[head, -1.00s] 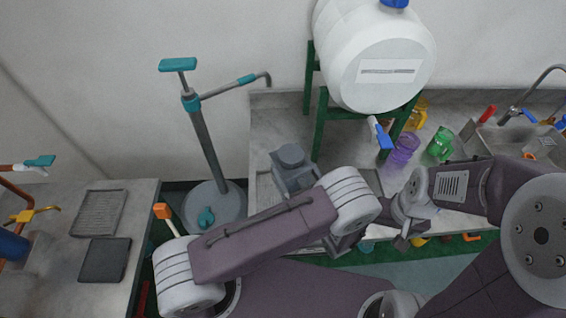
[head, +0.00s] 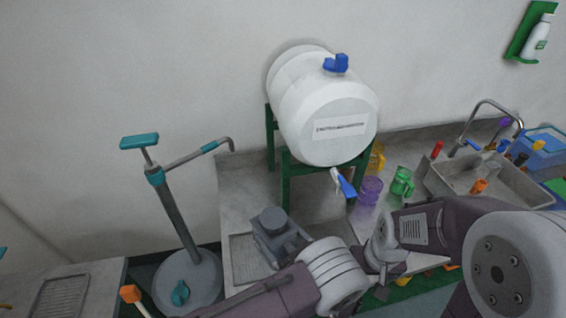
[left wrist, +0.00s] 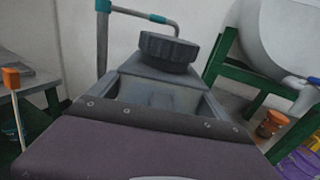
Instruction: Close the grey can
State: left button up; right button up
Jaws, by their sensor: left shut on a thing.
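A dark grey round cap with a ridged rim (head: 270,217) shows in the head view above the grey jaws of my left gripper (head: 283,240). It shows larger in the left wrist view (left wrist: 168,48), upright at the far end of the jaws. My left gripper is shut on the cap. I cannot tell whether a grey can body is beneath it, because the jaws and my arm hide that area. My right gripper (head: 385,284) is partly visible low in the head view, beside my left forearm; its jaws are not clear.
A white barrel (head: 325,105) with a blue tap stands on a green frame (head: 285,178) behind. Purple (head: 370,190) and green (head: 402,182) jugs and a sink (head: 485,180) are to the right. A teal-handled pump (head: 178,215) stands left, between the counters.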

pick_arm(q)
jog(key=shift+w+a, duration=0.1)
jog(key=shift+a, duration=0.1)
jog(key=s+a+f+n+g+y+b, duration=0.1)
jog(key=a+f, duration=0.1)
jog(key=a, duration=0.5)
jog(key=s+a+f+n+g+y+b, duration=0.1)
jog(key=a+f+g, duration=0.1)
jog(key=a, duration=0.5)
jog(key=shift+s+a+f+n+y+b, duration=0.3)
jog(key=shift+s+f+y, duration=0.1)
jog(key=shift+f, duration=0.45)
jog(key=shift+w+d, duration=0.1)
jog(key=shift+d, duration=0.05)
jog(key=d+m+t+h, duration=0.1)
jog(key=d, duration=0.3)
jog(key=w+d+r+m+t+h, duration=0.1)
jog(key=d, duration=0.4)
jog(key=d+m+t+h, duration=0.1)
jog(key=d+t+h, duration=0.1)
jog(key=d, duration=0.3)
jog(key=shift+w+d+r+m, duration=0.25)
jog(key=shift+w+r+m, duration=0.05)
jog(key=shift+w, duration=0.05)
